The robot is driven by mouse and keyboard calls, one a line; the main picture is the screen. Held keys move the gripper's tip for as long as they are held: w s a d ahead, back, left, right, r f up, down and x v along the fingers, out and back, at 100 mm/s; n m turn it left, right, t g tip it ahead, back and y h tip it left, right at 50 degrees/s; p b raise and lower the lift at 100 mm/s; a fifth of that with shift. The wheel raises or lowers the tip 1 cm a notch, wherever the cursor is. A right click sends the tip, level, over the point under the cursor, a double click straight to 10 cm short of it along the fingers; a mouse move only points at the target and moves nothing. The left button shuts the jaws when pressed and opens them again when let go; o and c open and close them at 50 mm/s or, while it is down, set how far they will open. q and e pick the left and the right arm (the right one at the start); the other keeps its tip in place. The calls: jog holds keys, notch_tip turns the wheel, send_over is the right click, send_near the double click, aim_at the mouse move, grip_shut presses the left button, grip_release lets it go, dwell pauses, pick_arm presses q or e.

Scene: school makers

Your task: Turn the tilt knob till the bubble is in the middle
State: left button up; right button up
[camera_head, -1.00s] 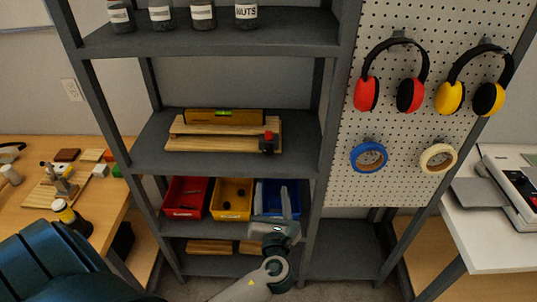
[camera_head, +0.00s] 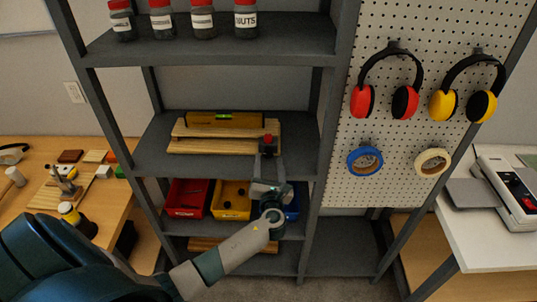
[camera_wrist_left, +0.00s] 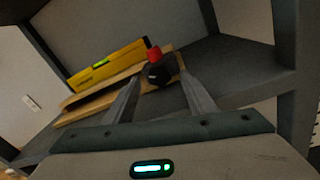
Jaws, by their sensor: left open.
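The yellow spirit level (camera_head: 224,119) lies on a wooden tilt board (camera_head: 215,145) on the middle shelf. Its green vial (camera_head: 223,116) shows in the head view, and also in the wrist view (camera_wrist_left: 101,62); the bubble's place is too small to tell. The tilt knob (camera_wrist_left: 158,72), black with a red top, stands at the board's right end; it also shows in the head view (camera_head: 268,145). My left gripper (camera_wrist_left: 160,90) is open. Its fingers point at the knob from the front, one to each side in the wrist view; no contact can be made out. My right gripper is not in view.
Red (camera_head: 187,198) and yellow (camera_head: 231,200) bins stand on the shelf below, with a blue bin (camera_head: 292,207) partly behind my arm. The shelf's upright (camera_head: 333,110) rises right of the knob. Labelled jars (camera_head: 203,20) stand above.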

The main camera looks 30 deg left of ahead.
aim_at(268, 154)
pick_arm(q)
jog(key=shift+x, duration=1.1)
jog(key=shift+w+a, duration=0.25)
jog(key=shift+w, duration=0.1)
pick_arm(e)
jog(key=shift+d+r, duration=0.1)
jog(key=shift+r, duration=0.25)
pick_arm(q)
jog(key=shift+c, duration=0.6)
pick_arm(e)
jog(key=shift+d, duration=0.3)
pick_arm(q)
jog(key=c, duration=0.9)
jog(key=shift+n, duration=0.4)
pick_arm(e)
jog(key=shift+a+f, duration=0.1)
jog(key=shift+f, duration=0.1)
pick_arm(q)
jog(key=n, duration=0.2)
jog(key=shift+n+b, duration=0.3)
jog(key=shift+b, duration=0.1)
jog(key=n+b, duration=0.1)
jog(key=n, duration=0.2)
jog(key=shift+h, duration=0.3)
jog(key=shift+a+r+n+b, duration=0.1)
jog(key=shift+n+b, duration=0.3)
jog(key=shift+n, duration=0.6)
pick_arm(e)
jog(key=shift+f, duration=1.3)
